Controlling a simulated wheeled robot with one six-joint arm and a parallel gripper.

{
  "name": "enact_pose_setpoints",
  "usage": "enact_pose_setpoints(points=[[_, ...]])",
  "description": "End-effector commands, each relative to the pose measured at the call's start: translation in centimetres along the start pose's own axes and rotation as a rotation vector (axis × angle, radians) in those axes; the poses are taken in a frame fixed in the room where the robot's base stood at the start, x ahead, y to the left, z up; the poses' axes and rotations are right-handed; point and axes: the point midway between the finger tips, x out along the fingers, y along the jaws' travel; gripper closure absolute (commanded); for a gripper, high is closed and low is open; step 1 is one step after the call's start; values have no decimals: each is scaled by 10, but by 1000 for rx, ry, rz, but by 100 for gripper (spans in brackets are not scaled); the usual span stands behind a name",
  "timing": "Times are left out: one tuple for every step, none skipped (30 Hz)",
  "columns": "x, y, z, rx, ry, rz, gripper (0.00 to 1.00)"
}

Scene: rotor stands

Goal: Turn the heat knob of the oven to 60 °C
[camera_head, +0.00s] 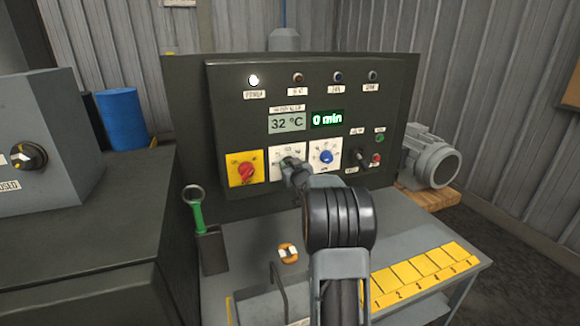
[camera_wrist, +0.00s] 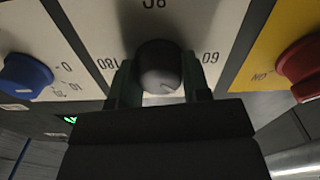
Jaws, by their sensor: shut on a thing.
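The oven's dark control panel (camera_head: 225,110) stands upright behind the bench. The heat knob (camera_wrist: 158,66) is dark and round on a white dial plate; 180 and 60 show beside it in the wrist view, upside down. My gripper (camera_head: 290,165) reaches the panel, and in the wrist view its fingers (camera_wrist: 160,88) are shut on the heat knob from both sides. In the head view the knob is mostly hidden by my gripper. The temperature display (camera_head: 287,123) reads 32 °C. The knob's pointer direction is not clear.
A red switch (camera_head: 245,171) on a yellow plate is left of the heat knob, and a blue knob (camera_head: 326,156) is right of it. The timer display (camera_head: 327,118) reads 0 min. A green-handled tool (camera_head: 197,215) stands in a holder at the bench's left. A motor (camera_head: 430,157) sits at right.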

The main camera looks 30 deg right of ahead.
Motion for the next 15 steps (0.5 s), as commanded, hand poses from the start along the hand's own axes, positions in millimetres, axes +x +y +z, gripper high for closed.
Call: enact_pose_setpoints(points=[[0,0,1,-3,0,-2,80],[1,0,1,-5,0,-3,80],[1,0,2,-12,0,-3,80],[1,0,2,-18,0,-3,80],[1,0,2,-26,1,-4,80],[1,0,3,-39,1,-4,80],[1,0,4,-51,2,-4,80],[1,0,4,-66,2,-3,80],[1,0,5,-89,2,-3,80],[1,0,5,-107,3,-3,80],[1,0,5,-129,3,-3,80],[1,0,6,-159,4,-3,80],[1,0,6,-183,3,-2,80],[1,0,6,-208,3,-2,80],[1,0,6,-244,4,-2,80]])
